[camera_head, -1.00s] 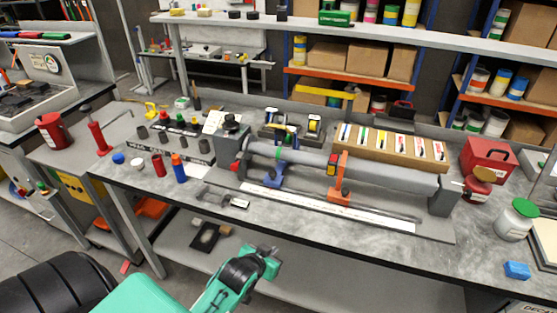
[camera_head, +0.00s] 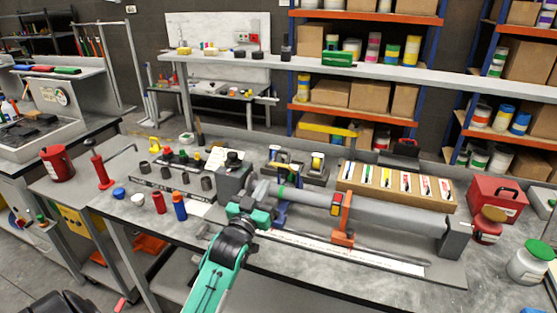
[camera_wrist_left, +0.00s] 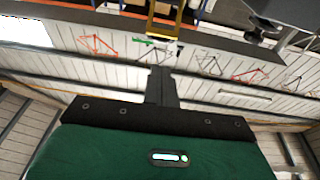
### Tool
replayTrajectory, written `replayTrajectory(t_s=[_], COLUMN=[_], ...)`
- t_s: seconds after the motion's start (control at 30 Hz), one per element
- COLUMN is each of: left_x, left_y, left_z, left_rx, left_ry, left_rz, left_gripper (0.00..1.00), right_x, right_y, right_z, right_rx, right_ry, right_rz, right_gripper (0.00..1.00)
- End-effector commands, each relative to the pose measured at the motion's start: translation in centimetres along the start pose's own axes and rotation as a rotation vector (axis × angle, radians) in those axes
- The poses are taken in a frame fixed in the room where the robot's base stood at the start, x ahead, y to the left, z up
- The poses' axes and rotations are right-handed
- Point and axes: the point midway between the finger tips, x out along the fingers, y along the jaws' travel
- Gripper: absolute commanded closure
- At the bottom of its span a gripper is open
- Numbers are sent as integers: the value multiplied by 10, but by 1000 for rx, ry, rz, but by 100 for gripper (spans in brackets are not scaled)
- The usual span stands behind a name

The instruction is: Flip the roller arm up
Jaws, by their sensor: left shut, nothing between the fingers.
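A long grey tube (camera_head: 385,214) lies in a fixture on the bench. A blue upright arm (camera_head: 280,212) stands at its left part, partly hidden by my gripper. An orange upright arm (camera_head: 343,230) with a red and yellow block stands across the tube's middle. I cannot tell which of these is the roller arm. My left gripper (camera_head: 262,211) is shut and empty, in front of the tube's left end beside the blue arm. Contact cannot be told. In the left wrist view its dark fingers (camera_wrist_left: 162,85) are together, below a yellow part (camera_wrist_left: 165,22). My right gripper is out of view.
A white ruler strip (camera_head: 350,254) lies along the bench front. Red and blue bottles (camera_head: 180,207) stand to the left of my gripper. A divided wooden box (camera_head: 400,187) and a red toolbox (camera_head: 495,198) stand behind and right. Bare bench (camera_head: 290,268) shows in front.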

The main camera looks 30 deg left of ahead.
Motion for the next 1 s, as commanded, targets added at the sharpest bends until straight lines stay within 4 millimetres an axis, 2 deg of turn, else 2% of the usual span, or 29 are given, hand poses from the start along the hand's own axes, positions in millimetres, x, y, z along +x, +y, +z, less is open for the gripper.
replayTrajectory(t_s=[0.03, 0.3, 0.5, 0.7, 1.0], left_x=[12, 65, 96, 111, 113], left_y=[0, 0, 0, 1, 1], left_z=[-4, -3, -3, 0, 1], left_rx=[0, 0, 0, 0, 0], left_ry=[2, -1, -2, -4, -3], left_rz=[0, 0, 1, 1, 1], left_gripper=[100, 100, 100, 100, 100], right_x=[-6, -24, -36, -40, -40], right_y=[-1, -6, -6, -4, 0], right_z=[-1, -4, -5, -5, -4], right_rx=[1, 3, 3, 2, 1], right_ry=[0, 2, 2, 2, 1], right_rz=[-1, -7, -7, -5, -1], right_gripper=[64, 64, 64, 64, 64])
